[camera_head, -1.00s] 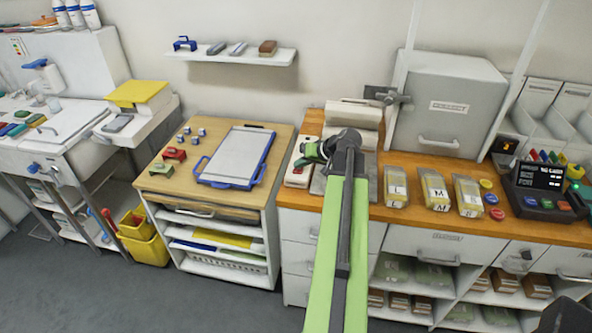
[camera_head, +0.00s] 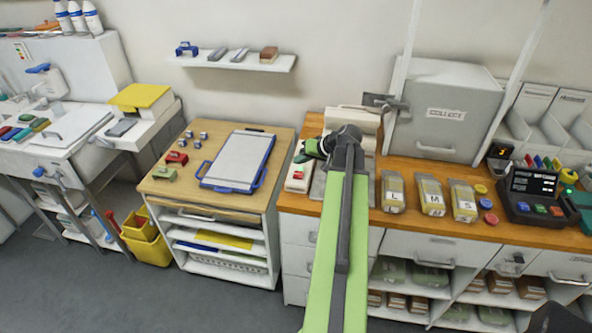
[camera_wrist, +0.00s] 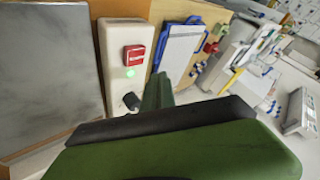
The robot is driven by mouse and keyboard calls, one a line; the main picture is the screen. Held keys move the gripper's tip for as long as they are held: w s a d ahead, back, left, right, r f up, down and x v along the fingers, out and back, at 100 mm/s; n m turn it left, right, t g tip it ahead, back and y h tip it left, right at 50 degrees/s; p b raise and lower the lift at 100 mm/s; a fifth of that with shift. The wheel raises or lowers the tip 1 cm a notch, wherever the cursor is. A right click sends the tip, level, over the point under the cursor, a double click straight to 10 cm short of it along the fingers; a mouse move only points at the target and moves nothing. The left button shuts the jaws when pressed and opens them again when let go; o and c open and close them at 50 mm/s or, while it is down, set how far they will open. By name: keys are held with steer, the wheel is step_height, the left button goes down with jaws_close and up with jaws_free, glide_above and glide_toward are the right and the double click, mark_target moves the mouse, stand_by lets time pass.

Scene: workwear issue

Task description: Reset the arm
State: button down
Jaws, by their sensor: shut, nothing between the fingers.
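My gripper (camera_head: 306,156) is at the end of my green arm, above the left end of the wooden counter (camera_head: 398,167). It points left, over a white control box (camera_head: 299,178). In the wrist view the dark green fingers (camera_wrist: 158,92) are together with nothing between them. The same white box shows there with a red button (camera_wrist: 134,57), a lit green lamp (camera_wrist: 130,73) and a black knob (camera_wrist: 132,101). Whether a finger touches the box is unclear.
A grey plate (camera_wrist: 50,70) lies beside the box. Packets marked L (camera_head: 393,192), M (camera_head: 431,196) and S (camera_head: 463,201) stand right of my arm. A grey COLLECT cabinet (camera_head: 440,110) stands behind. A clipboard (camera_head: 238,160) lies on the left cabinet. Floor (camera_head: 150,300) at lower left is clear.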

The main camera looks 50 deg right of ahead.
step_height(320, 180, up, 3)
steer(key=shift+f+p, duration=0.15)
steer(key=shift+p, duration=0.7)
steer(key=w+a+f+n+g+y, duration=0.15)
steer(key=w+a, duration=0.35)
steer(key=a, duration=0.5)
steer(key=w+a+n+y, duration=0.1)
steer(key=w+a+n, duration=0.1)
steer(key=w+a, duration=0.5)
steer(key=w+a+n+g+y, duration=0.1)
steer(key=w+a+n, duration=0.1)
steer(key=a, duration=1)
steer(key=s+a+f+n+g, duration=0.1)
steer(key=a+f+n+g, duration=0.1)
steer(key=a, duration=0.7)
steer(key=s+a+f+n+g, duration=0.1)
steer(key=a+f+n+g, duration=0.1)
steer(key=a, duration=0.7)
steer(key=s+a+f+g+h, duration=0.2)
steer(key=s+a+h, duration=0.1)
steer(key=s+a, duration=0.25)
steer(key=s+d, duration=0.1)
steer(key=s+d+m+h, duration=0.1)
steer(key=d, duration=0.1)
steer(key=s+d+m, duration=0.1)
steer(key=d, duration=0.1)
steer(key=shift+s+f+g+h+b, duration=0.1)
steer(key=shift+f+g+h+b, duration=0.1)
steer(key=shift+g+h+b, duration=0.15)
